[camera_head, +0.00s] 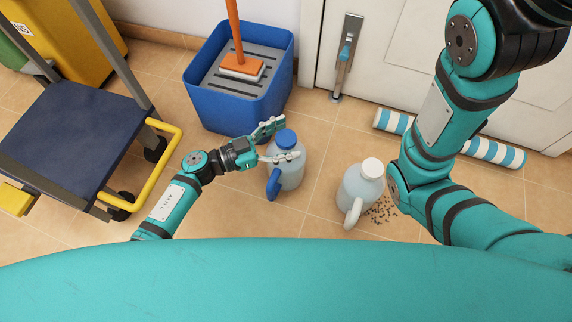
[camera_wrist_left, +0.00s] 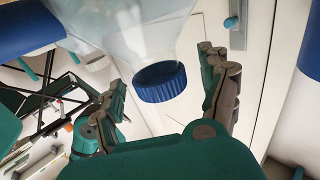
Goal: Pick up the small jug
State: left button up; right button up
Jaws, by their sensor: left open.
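A pale translucent jug (camera_head: 289,174) with a blue cap (camera_head: 286,138) and blue handle (camera_head: 273,184) stands upright on the tiled floor. A similar jug (camera_head: 361,190) with a white cap and white handle stands to its right. My left gripper (camera_head: 283,141) is open at the blue-capped jug's top, with one finger on each side of the cap. In the left wrist view the blue cap (camera_wrist_left: 160,82) sits between the spread fingers (camera_wrist_left: 165,72), and I see no clear contact. The jug body fills the upper part of that view. My right gripper is out of view.
A blue bin (camera_head: 235,112) with an orange-handled mop stands behind the jugs. A dark-decked cart (camera_head: 70,135) is at the left. A blue-and-white striped roll (camera_head: 480,148) lies by the door (camera_head: 385,60). Dark specks (camera_head: 381,211) lie beside the white-capped jug. My right arm is nearby.

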pick_arm(q)
jog(key=shift+w+d, duration=0.1)
jog(key=shift+d, duration=0.15)
grip_shut()
dwell(0.4)
jog(key=shift+w+r, duration=0.1)
jog(key=shift+r, duration=0.15)
